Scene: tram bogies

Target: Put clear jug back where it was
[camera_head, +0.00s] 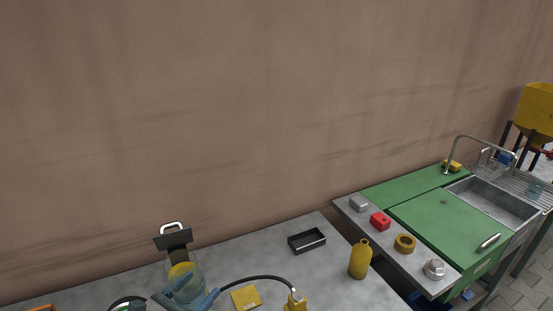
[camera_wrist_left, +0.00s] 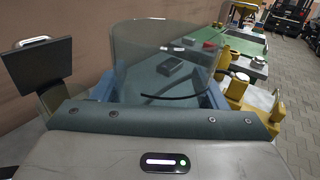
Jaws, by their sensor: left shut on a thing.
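The clear jug (camera_head: 196,272) is a see-through vessel near the bottom of the head view. It fills the upper middle of the left wrist view (camera_wrist_left: 165,45), upright as far as I can tell. My left gripper (camera_head: 192,291) has its blue fingers shut on the jug; the fingers also show on both sides of it in the wrist view (camera_wrist_left: 160,92). The jug's base is hidden, so I cannot tell whether it touches the grey bench (camera_head: 265,262). My right gripper is not in view.
A dark panel on a post (camera_head: 173,240) stands close behind the jug. A black tray (camera_head: 306,240), yellow bottle (camera_head: 360,260) and yellow plate (camera_head: 246,297) are to the right. A dark hose (camera_head: 255,279) arches nearby. Bare bench lies between panel and tray.

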